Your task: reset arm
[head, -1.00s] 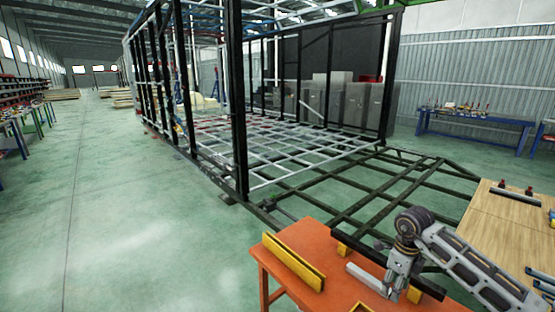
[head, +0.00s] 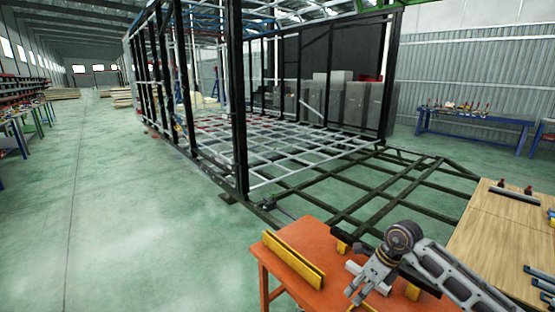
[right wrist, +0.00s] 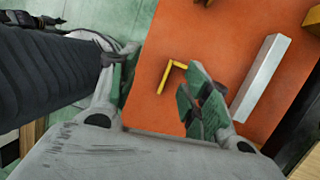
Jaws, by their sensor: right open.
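My right gripper (head: 362,292) is over the orange table (head: 310,240), angled down and to the left. The right wrist view shows its fingers (right wrist: 155,80) spread apart, with nothing between them. A small yellow angle piece (right wrist: 170,75) lies on the orange table top in that view, close to the right finger. A grey metal bar (right wrist: 262,75) lies to the right of that finger, and it also shows partly behind the gripper in the head view (head: 354,268). My left gripper is not in view.
A long yellow bar (head: 293,260) lies along the orange table's left side. A dark beam (head: 358,243) rests on yellow supports at its far side. A wooden-topped table (head: 500,230) stands at right. The trailer frame (head: 240,130) rises behind. Open floor lies at left.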

